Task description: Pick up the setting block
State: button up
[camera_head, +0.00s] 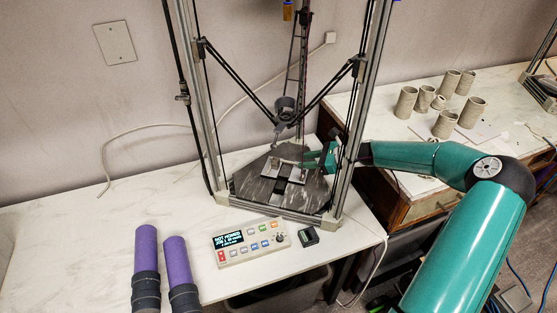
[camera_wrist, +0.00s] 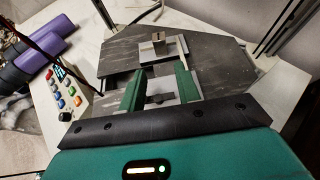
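My gripper (camera_head: 322,158) reaches in from the right between the posts of the delta machine, over its dark bed (camera_head: 250,187). In the wrist view the two green fingers (camera_wrist: 158,80) are apart with a gap between them. A small grey-brown block (camera_wrist: 159,40), which looks like the setting block, stands upright on a pale metal plate (camera_wrist: 176,50) beyond the fingertips. A second pale plate (camera_wrist: 170,100) with a dark slot shows between the fingers, lower down. I cannot tell its height relative to them. The block is not clear in the head view.
A button panel (camera_head: 248,242) and a small dark box (camera_head: 308,236) lie in front of the machine. Two purple rolls (camera_head: 146,245) lie at left. The machine's posts (camera_head: 357,110) stand close to my arm. Clay cylinders (camera_head: 405,101) stand on the right table.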

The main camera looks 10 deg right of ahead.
jog(key=shift+a+r+m, duration=0.15)
jog(key=shift+r+m, duration=0.15)
jog(key=shift+w+a+f+t, duration=0.1)
jog(key=shift+w+a+t, duration=0.1)
jog(key=shift+w+t, duration=0.15)
send_near(271, 165)
jog(key=w+a, duration=0.2)
jog(key=shift+w+a+y, duration=0.2)
jog(key=shift+a+y, duration=0.1)
jog(key=shift+a, duration=0.35)
jog(key=shift+w+a+f, duration=0.3)
jog(key=shift+w+a, duration=0.05)
jog(key=shift+a, duration=0.05)
jog(key=x, duration=0.4)
jog(key=shift+a+f, duration=0.1)
jog(key=shift+f, duration=0.05)
grip_shut()
